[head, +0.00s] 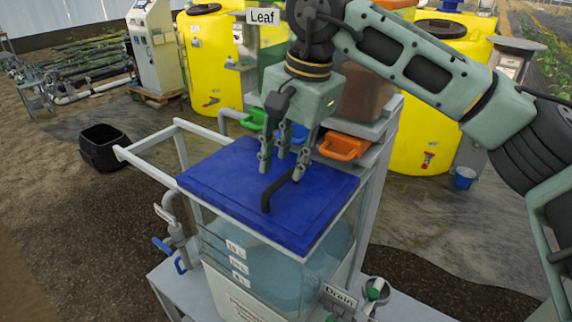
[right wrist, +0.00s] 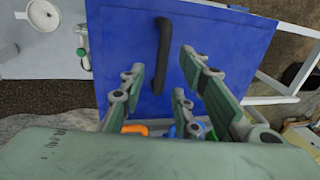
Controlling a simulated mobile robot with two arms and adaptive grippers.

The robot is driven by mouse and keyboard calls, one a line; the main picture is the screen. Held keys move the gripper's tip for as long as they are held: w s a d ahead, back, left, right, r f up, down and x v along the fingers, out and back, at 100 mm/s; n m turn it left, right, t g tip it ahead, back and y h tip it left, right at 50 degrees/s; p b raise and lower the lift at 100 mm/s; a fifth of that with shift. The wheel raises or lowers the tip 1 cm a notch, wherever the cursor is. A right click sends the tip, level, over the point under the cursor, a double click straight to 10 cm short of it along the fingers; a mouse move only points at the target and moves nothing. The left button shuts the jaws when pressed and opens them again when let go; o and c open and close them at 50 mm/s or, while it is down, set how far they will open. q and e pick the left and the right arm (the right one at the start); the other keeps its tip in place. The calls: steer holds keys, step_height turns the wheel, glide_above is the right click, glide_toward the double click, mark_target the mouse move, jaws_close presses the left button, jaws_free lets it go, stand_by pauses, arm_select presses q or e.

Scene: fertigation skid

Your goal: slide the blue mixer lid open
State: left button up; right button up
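The blue mixer lid (head: 235,185) lies flat over the clear mixer tank (head: 290,265) and appears to cover its top. A black bar handle (head: 272,192) stands on the lid; it also shows in the right wrist view (right wrist: 163,55). My right gripper (head: 283,172) is above the lid at the handle's far end, fingers pointing down. In the right wrist view its fingers (right wrist: 160,75) are spread apart with the handle beyond and between them, and nothing is held. Whether a finger touches the handle I cannot tell. My left gripper is not in view.
An empty pale rail frame (head: 150,140) extends left from the lid. Green, blue and orange handles (head: 345,147) sit behind the lid, close to my right fingers. Yellow tanks (head: 210,60) stand at the back. A black bin (head: 103,147) is on the ground at left.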

mark_target(284, 176)
steer(key=shift+w+a+f, duration=0.1)
steer(key=shift+w+f, duration=0.15)
steer(key=shift+f, duration=0.5)
steer(key=shift+w+a+f, duration=0.1)
steer(key=shift+w+f, duration=0.1)
steer(key=shift+f, duration=0.5)
steer(key=shift+s, duration=0.1)
steer(key=shift+c, duration=0.6)
jaws_close()
